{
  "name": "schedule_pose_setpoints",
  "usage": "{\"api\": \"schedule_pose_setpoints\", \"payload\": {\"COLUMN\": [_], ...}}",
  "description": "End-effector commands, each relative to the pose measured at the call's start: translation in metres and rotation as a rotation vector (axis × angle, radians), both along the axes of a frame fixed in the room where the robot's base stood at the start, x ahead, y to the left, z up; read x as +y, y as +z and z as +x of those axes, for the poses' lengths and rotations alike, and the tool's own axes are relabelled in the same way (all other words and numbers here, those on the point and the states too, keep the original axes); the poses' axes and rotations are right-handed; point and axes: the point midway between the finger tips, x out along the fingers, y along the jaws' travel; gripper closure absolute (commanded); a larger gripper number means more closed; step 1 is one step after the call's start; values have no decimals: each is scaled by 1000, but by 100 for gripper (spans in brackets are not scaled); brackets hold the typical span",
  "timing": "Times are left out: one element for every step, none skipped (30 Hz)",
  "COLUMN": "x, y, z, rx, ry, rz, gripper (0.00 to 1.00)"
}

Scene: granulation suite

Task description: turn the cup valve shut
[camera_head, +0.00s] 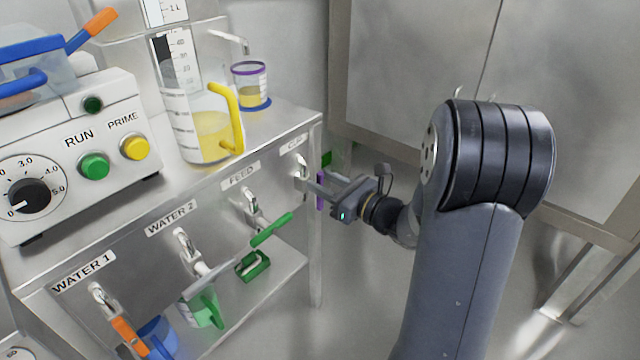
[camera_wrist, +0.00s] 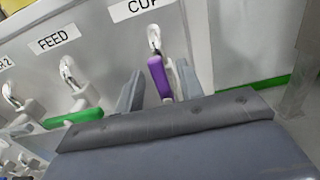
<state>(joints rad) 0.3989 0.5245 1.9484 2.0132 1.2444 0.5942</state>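The cup valve is on the front panel at its right end, under the CUP label (camera_wrist: 135,8). Its purple handle (camera_wrist: 160,77) hangs down from the white spout, slightly tilted, in the wrist view. In the head view the handle (camera_head: 320,190) is a small purple strip, partly hidden by my gripper (camera_head: 322,186). In the wrist view my gripper (camera_wrist: 158,88) is open, one finger on each side of the purple handle. A small gap shows on the left; contact on the right I cannot tell.
The FEED valve's green handle (camera_head: 271,229) sticks out sideways left of my gripper. WATER 2's grey handle (camera_head: 217,275) and WATER 1's orange handle (camera_head: 129,337) are further left. A yellow-handled jug (camera_head: 205,135) and a purple-rimmed cup (camera_head: 250,86) stand on the bench top.

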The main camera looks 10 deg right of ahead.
Motion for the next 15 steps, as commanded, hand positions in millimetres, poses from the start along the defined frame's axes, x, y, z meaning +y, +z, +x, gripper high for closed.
{"api": "schedule_pose_setpoints", "payload": {"x": [4,5,7,8,9,9,10,10,10,10,10,10,10,9,10], "y": [-1,-1,-1,-1,-1,0,0,0,0,0,0,0,0,0,0], "z": [4,6,9,10,11,12,12,13,13,13,13,13,13,13,13], "rx": [-1,0,1,1,1,1,1,1,1,1,1,1,1,1,1], "ry": [3,2,1,1,1,1,1,0,0,0,0,0,0,0,0], "rz": [1,1,1,1,1,1,1,1,1,1,1,1,1,1,1], "gripper": [64,64,64,64,64,64,64,64,64,64,64,64,64,64,66]}}
